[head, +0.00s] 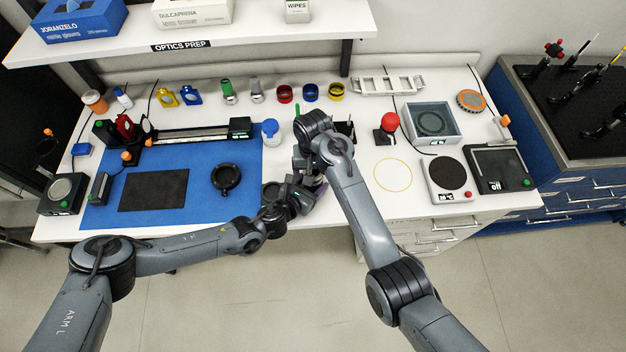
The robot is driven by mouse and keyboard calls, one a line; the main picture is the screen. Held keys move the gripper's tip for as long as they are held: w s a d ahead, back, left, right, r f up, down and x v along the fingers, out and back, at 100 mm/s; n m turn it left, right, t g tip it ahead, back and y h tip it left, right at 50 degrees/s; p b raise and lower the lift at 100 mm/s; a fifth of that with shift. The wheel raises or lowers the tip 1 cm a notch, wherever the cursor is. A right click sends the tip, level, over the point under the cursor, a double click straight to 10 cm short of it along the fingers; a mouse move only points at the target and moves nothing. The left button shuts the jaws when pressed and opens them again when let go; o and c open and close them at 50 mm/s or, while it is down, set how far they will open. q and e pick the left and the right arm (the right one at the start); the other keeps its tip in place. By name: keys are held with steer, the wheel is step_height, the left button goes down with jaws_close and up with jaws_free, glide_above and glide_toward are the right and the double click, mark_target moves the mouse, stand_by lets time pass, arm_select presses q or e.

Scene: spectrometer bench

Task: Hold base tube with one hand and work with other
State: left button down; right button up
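My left gripper (311,184) is at the front middle of the bench, right of the blue mat. I cannot pick out a base tube for sure. A green-topped cylinder (228,91) and a silver cylinder (257,90) stand at the back. Red (284,94), blue (310,93) and yellow (336,92) rings stand to their right.
The blue mat (205,208) carries a black pad (154,191) and a round black holder (226,178). A red ball on a stand (389,123), a grey open box (433,123) and a round-plate device (449,176) are at right. A yellow circle (392,175) marks bare bench.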

steer(key=c, duration=1)
steer(key=o, duration=1.2)
steer(key=shift+r, duration=0.1)
step_height(320, 180, up, 12)
arm_select(q)
steer(key=shift+c, duration=0.6)
jaws_free()
